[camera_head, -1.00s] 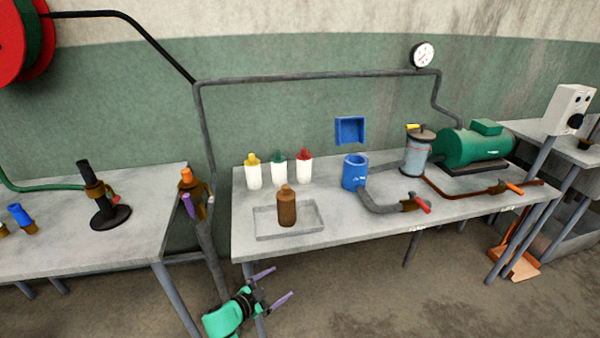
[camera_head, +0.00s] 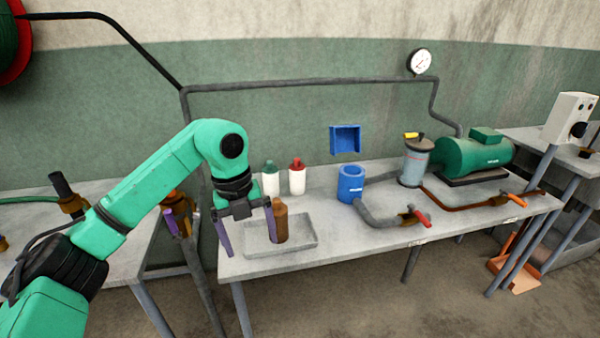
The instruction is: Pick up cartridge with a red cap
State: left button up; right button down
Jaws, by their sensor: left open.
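The cartridge with a red cap (camera_head: 297,180) is a white bottle standing upright on the middle table (camera_head: 400,215), near its back edge. The green-capped cartridge (camera_head: 270,181) stands just left of it. My left gripper (camera_head: 248,245) is open, with its two purple fingers pointing down. It is in front of and to the left of the red-capped cartridge, apart from it. Its right finger overlaps a brown bottle (camera_head: 282,225) in view; whether they touch I cannot tell. The yellow-capped cartridge is not visible behind my arm. My right gripper is out of view.
The brown bottle stands in a shallow grey tray (camera_head: 300,247). A blue cup-like fitting (camera_head: 351,184) with a pipe and a red-handled valve (camera_head: 418,217) is to the right. A green motor (camera_head: 472,157) stands farther right. The tabletop just right of the red-capped cartridge is clear.

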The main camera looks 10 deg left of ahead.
aim_at(298, 169)
jog(key=i, duration=1.75)
